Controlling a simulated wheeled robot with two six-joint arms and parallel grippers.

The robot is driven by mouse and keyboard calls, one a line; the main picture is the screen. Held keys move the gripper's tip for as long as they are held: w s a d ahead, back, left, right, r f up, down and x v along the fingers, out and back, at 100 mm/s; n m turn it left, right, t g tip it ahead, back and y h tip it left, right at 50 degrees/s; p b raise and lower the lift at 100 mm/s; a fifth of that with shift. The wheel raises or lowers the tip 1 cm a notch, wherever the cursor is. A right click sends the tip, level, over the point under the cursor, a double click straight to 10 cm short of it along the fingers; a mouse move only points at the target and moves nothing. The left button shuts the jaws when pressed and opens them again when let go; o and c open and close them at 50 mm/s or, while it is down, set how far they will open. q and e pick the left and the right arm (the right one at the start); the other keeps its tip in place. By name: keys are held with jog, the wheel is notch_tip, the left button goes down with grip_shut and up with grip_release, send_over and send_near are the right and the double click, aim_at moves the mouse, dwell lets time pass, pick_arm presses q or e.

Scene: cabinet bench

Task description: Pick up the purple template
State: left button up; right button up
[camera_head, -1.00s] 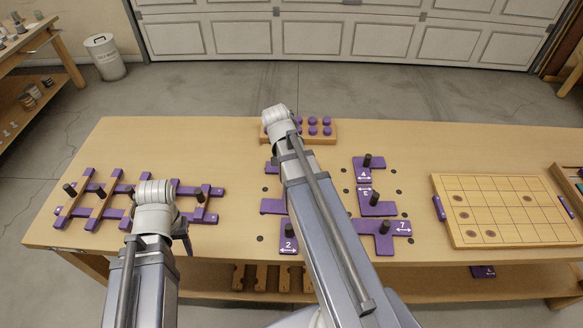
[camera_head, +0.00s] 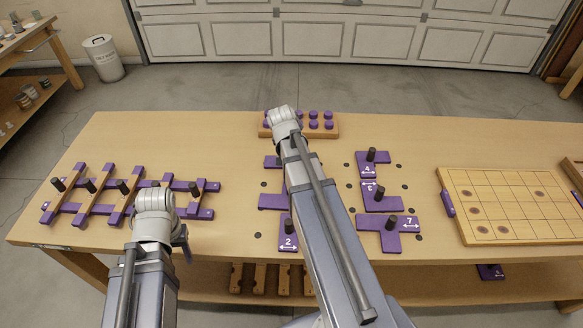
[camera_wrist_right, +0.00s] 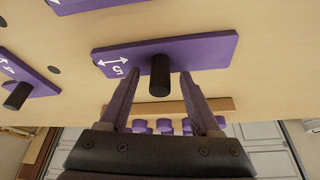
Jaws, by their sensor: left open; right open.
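Several purple templates with black knobs lie on the bench. In the right wrist view, a flat purple template marked 5 (camera_wrist_right: 205,54) is ahead of my right gripper (camera_wrist_right: 158,80), which is open and empty. Its black knob (camera_wrist_right: 160,76) appears between the fingertips; contact cannot be told. In the head view my right arm hides that gripper and covers parts of some templates. Templates marked 2 (camera_head: 288,244), 4 (camera_head: 367,171), 3 (camera_head: 380,202) and 7 (camera_head: 408,224) show there. My left gripper (camera_head: 184,243) is open near the bench's front edge, partly hidden by its wrist.
Purple-and-wood lattice pieces (camera_head: 98,196) with black knobs lie at the left. A wooden block with purple knobs (camera_head: 330,124) stands at the back. A gridded board (camera_head: 515,205) lies at the right. Bare wood (camera_head: 210,145) is free at the back left.

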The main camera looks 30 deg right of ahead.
jog(key=shift+w+d+f, duration=0.1)
jog(key=shift+f, duration=0.15)
grip_shut()
dwell(0.3)
